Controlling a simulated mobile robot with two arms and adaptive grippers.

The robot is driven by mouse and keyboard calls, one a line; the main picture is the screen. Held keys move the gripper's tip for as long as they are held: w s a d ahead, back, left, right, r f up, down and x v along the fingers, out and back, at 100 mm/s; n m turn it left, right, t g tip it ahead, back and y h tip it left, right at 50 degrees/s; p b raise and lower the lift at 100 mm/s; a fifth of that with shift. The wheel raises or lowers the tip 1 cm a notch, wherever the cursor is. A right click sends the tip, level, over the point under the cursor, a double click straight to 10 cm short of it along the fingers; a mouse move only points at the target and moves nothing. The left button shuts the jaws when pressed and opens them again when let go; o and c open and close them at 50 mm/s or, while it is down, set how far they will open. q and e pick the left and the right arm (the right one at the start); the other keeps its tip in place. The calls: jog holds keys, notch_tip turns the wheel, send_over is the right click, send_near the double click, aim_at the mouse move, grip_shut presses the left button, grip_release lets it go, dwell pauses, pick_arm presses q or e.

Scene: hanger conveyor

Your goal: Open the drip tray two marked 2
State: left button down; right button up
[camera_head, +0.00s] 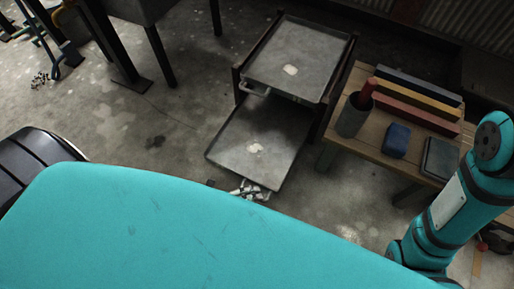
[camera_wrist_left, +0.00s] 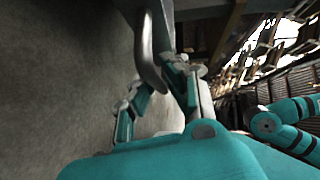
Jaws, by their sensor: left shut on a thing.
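A dark-framed rack holds two grey metal trays in the head view. The upper drip tray (camera_head: 305,55) sits in the rack, with a handle at its front edge. The lower drip tray (camera_head: 245,130) sticks well out of the rack toward me, near the floor. Each has a pale patch inside; I cannot read a number on either. My left gripper (camera_head: 250,190) is at the lower tray's front edge, partly hidden behind my teal body. In the left wrist view my left gripper (camera_wrist_left: 165,75) is shut around a grey curved handle (camera_wrist_left: 147,58). My right gripper is out of view.
A wooden table (camera_head: 365,148) right of the rack holds a cup with a red item (camera_head: 355,112), several coloured bars, a blue block (camera_head: 396,139) and a dark flat box (camera_head: 440,158). My right arm is at the right edge. The floor left of the rack is mostly clear.

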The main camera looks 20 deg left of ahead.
pick_arm(q)
jog(key=shift+s+a+f, duration=0.1)
jog(key=shift+s+f, duration=0.15)
jog(key=c, duration=1.5)
grip_release()
jog(key=shift+o, duration=0.6)
jog(key=shift+w+r, duration=0.1)
jog(key=shift+r, duration=0.05)
jog(key=v, duration=1.2)
